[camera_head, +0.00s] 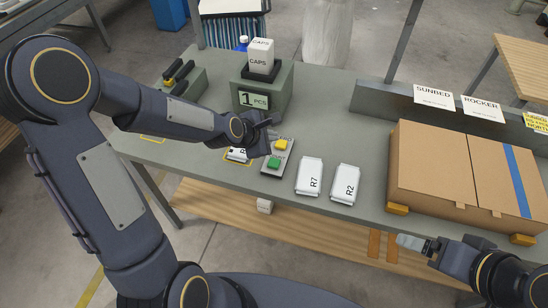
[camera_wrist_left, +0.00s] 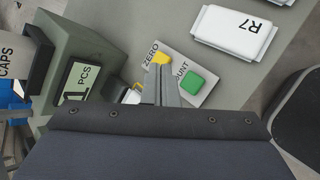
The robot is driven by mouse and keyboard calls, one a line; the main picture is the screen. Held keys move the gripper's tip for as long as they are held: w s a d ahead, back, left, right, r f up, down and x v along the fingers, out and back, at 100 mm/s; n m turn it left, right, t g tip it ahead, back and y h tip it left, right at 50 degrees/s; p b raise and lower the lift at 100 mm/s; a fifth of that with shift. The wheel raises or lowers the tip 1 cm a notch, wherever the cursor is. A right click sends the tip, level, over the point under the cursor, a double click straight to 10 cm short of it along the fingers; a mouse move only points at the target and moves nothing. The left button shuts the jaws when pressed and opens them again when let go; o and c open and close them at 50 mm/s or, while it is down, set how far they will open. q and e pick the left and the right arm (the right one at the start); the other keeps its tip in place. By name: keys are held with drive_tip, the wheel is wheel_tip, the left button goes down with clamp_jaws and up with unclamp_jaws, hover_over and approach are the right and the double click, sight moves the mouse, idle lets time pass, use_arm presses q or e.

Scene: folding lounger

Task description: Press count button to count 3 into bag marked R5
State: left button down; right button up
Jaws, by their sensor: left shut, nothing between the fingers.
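The button panel (camera_head: 266,171) lies on the bench with a yellow button (camera_head: 281,145) and a green button (camera_head: 274,162). In the left wrist view the yellow one is by the word ZERO, the green count button (camera_wrist_left: 192,80) by partly covered lettering. My left gripper (camera_wrist_left: 160,66) is shut and empty, its tips at or just above the yellow button; contact is unclear. The display (camera_head: 254,100) reads 1 PCS. A white bag (camera_head: 237,155) lies left of the panel, its label mostly hidden by my arm. My right gripper (camera_head: 412,242) is at lower right, its jaw state unclear.
White bags R7 (camera_head: 309,176) and R2 (camera_head: 345,184) lie right of the panel. A CAPS box (camera_head: 261,56) stands on the counter unit (camera_head: 277,88). A large cardboard box (camera_head: 440,165) fills the bench's right side.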

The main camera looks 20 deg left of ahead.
sight(271, 165)
use_arm(q)
drive_tip(key=shift+f, duration=0.25)
wheel_tip(271, 165, down, 8)
drive_tip(key=b, duration=0.6)
drive_tip(key=shift+b, duration=0.35)
drive_tip(key=shift+f, duration=0.25)
drive_tip(key=shift+b, duration=0.3)
idle(1.0)
drive_tip(key=shift+f+b, duration=0.4)
drive_tip(key=shift+b, duration=0.1)
drive_tip(key=shift+f+b, duration=0.55)
drive_tip(key=shift+b, duration=0.05)
idle(0.6)
idle(0.3)
drive_tip(key=shift+r+p, duration=0.65)
drive_tip(key=shift+r, duration=0.35)
